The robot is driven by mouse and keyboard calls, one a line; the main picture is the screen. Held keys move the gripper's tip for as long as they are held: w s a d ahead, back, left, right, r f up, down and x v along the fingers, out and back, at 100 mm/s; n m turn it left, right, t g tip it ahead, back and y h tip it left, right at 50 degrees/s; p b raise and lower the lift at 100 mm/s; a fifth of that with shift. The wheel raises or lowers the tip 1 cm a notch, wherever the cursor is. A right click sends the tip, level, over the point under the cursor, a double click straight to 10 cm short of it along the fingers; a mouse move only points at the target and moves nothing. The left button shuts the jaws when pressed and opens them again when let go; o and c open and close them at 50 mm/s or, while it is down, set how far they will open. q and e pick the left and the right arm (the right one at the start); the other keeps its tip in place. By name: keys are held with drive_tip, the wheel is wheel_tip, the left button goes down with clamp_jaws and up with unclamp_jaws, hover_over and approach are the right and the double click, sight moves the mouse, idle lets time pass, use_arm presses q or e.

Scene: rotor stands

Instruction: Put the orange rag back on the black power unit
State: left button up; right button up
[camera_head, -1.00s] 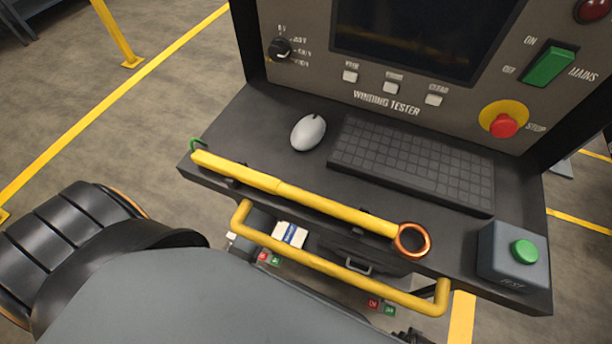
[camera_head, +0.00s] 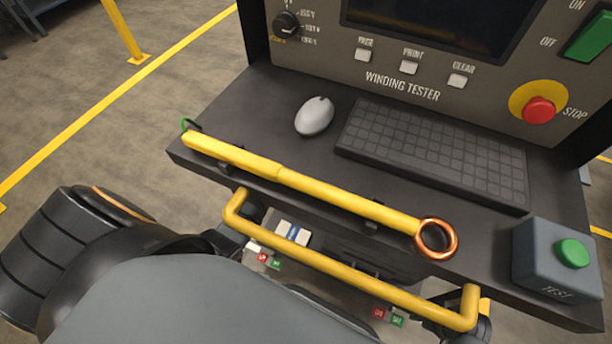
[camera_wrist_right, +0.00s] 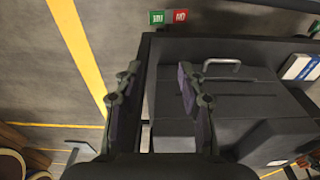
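I see no orange rag in either view. A black box with a grey carry handle, which looks like the black power unit (camera_wrist_right: 245,88), fills the right part of the right wrist view. In the head view it shows partly under the console shelf (camera_head: 335,248), behind a yellow bar. My right gripper (camera_wrist_right: 158,75) is open, with its two fingers apart and nothing between them. From this view it overlaps the box's left side; I cannot tell its height above it. My left gripper is not in view.
The yellow bar (camera_head: 350,276) runs before the shelf. On the shelf lie a yellow rod with a copper ring (camera_head: 345,203), a mouse (camera_head: 314,116), a keyboard (camera_head: 435,150) and a green-button test box (camera_head: 555,262). A blue-white pack (camera_wrist_right: 300,67) stands beside the black box.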

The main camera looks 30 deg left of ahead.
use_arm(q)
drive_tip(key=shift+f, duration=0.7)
use_arm(e)
drive_tip(key=shift+s+a+r, duration=0.1)
drive_tip(key=shift+a+r, duration=0.1)
drive_tip(key=shift+r, duration=0.75)
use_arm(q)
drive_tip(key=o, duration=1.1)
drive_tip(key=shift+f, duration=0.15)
